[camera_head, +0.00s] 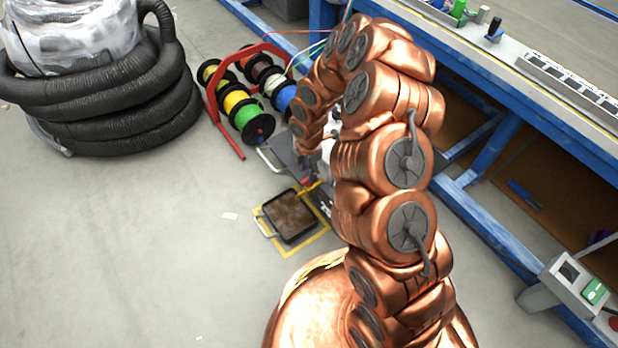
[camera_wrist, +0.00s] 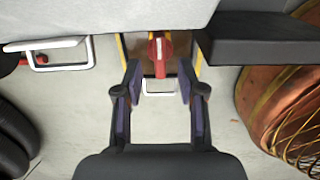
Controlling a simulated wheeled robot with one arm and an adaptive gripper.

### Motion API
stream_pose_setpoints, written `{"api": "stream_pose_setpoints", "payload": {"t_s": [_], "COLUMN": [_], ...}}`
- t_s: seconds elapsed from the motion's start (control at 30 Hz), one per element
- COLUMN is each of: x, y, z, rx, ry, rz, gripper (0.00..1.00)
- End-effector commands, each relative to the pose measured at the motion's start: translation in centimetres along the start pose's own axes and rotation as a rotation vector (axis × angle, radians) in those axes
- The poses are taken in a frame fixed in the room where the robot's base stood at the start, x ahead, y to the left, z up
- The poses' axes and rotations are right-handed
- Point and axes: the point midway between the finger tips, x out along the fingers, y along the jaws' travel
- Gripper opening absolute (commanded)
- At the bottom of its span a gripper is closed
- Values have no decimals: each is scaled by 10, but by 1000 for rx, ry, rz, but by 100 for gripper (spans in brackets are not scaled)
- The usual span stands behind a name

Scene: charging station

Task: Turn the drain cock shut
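The drain cock's red handle (camera_wrist: 160,52) shows at the top middle of the wrist view, below a pale grey body (camera_wrist: 110,14). A small red part, probably the same handle, shows in the head view (camera_head: 307,181) beside my arm. My gripper (camera_wrist: 161,82) is open, with its two dark fingers spread on either side of the red handle in the picture. Nothing is held. I cannot tell whether the fingertips reach the handle's depth. In the head view my gripper is mostly hidden behind my copper arm.
A shallow tray with brown contents (camera_head: 290,214) lies on the floor in a yellow outline (camera_head: 290,252). Cable reels on a red stand (camera_head: 228,130), a black hose coil (camera_head: 120,110) and a blue-framed bench (camera_head: 490,225) stand around.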

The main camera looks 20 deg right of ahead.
Motion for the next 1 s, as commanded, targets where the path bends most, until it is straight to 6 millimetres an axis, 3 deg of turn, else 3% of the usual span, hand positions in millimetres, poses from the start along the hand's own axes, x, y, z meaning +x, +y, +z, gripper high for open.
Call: {"api": "stream_pose_setpoints", "payload": {"t_s": [0.03,0.2,0.5,0.9,1.0], "x": [12,29,30,30,31], "y": [-1,0,0,0,0], "z": [0,0,0,0,0], "rx": [0,0,0,0,0], "ry": [0,0,-1,0,0], "rz": [-2,0,1,0,0], "gripper": [40,40,40,0,0]}}
